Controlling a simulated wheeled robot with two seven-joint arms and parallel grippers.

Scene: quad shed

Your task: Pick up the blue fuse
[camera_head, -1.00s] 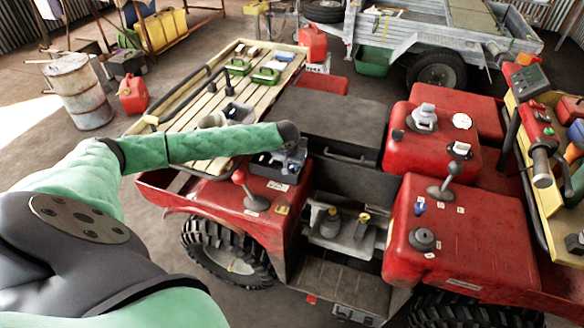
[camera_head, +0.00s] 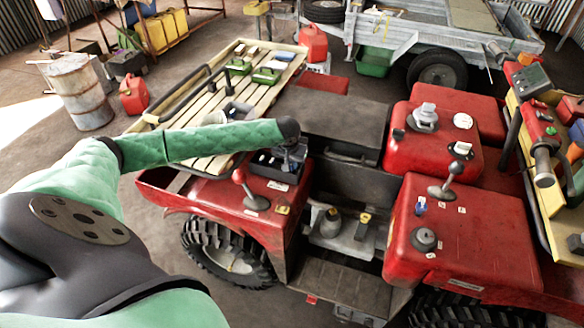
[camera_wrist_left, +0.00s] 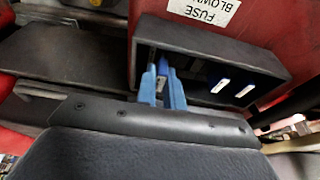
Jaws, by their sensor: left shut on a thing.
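My left gripper (camera_head: 287,163) is over the dark fuse box (camera_head: 262,166) on the left red fender of the quad. In the left wrist view its two blue fingers (camera_wrist_left: 163,88) are closed on the small blue fuse (camera_wrist_left: 163,67). The fingers hide much of the fuse, and I cannot tell whether its far end is clear of the box (camera_wrist_left: 208,42). Pale-faced pieces (camera_wrist_left: 220,86) sit in the box to the right. A label (camera_wrist_left: 203,10) reading "FUSE BLOWN" shows upside down beside the box. My right gripper is not in view.
The slatted rack (camera_head: 205,100) behind carries green cases and a grey container. The black seat (camera_head: 335,113) lies to the right. A red panel (camera_head: 460,235) with a lever and knobs is further right.

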